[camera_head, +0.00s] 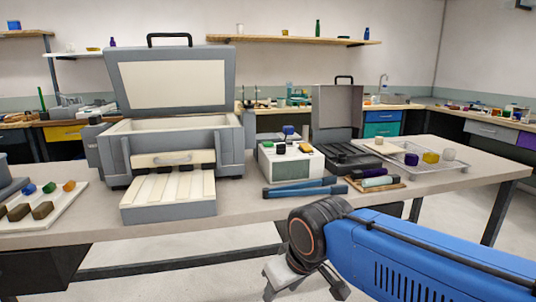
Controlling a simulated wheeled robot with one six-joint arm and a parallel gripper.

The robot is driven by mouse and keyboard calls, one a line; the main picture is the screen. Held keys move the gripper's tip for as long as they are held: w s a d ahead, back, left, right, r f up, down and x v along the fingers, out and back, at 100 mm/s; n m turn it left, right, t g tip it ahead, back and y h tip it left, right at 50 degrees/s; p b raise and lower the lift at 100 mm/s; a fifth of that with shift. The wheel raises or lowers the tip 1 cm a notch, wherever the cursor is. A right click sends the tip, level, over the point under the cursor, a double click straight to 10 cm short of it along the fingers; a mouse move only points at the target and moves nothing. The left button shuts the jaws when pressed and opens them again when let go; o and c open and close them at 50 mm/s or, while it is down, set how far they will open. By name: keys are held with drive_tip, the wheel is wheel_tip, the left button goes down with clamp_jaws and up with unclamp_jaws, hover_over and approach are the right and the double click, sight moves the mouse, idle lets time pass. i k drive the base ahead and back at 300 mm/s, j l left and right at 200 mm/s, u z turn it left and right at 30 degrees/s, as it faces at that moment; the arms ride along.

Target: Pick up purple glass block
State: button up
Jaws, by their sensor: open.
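A small dark purple block (411,159) sits on a shallow metal tray (462,166) at the right end of the table. It stands left of a yellow block (430,157) and a pale, clear round piece (448,154). My gripper (304,289) is at the bottom centre, in front of the table and well short of the tray. It is open, its fingers spread and pointing down. The bottom edge of the picture partly cuts it off, and nothing shows between the fingers.
Glass rods (375,182) lie on a wooden board left of the tray. Blue bars (300,190) lie near the front edge. A white box (290,163) and two open-lidded machines, one large (171,125), fill the middle and left. A board (52,212) with blocks lies far left.

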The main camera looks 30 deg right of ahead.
sight(410, 159)
drive_tip(key=z, duration=1.7)
